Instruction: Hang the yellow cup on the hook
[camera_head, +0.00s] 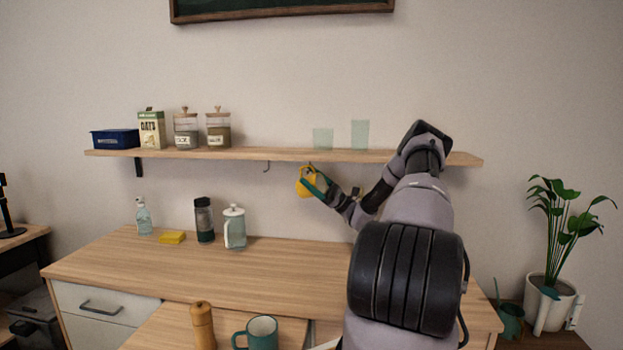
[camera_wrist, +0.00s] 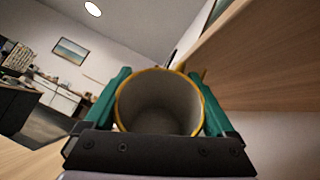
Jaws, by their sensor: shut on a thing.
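The yellow cup (camera_head: 307,184) is held just below the wooden shelf, right of a visible hook (camera_head: 267,166). My gripper (camera_head: 318,186) has green fingers and is shut on the cup from the right in the head view. In the wrist view, the cup's open mouth (camera_wrist: 160,104) faces the camera, with a yellow rim and a pale inside. The gripper's fingers (camera_wrist: 160,100) press on both sides of it. The cup's handle is not clear in either view. Whether the cup touches a hook directly above it I cannot tell.
The wall shelf (camera_head: 230,154) carries a blue tin, an oats box, two jars and two glasses. Below, the counter (camera_head: 290,262) holds a bottle, a yellow sponge (camera_head: 172,238), a dark tumbler and a glass jug (camera_head: 235,228). A teal mug (camera_head: 260,333) stands in front. The counter's middle is clear.

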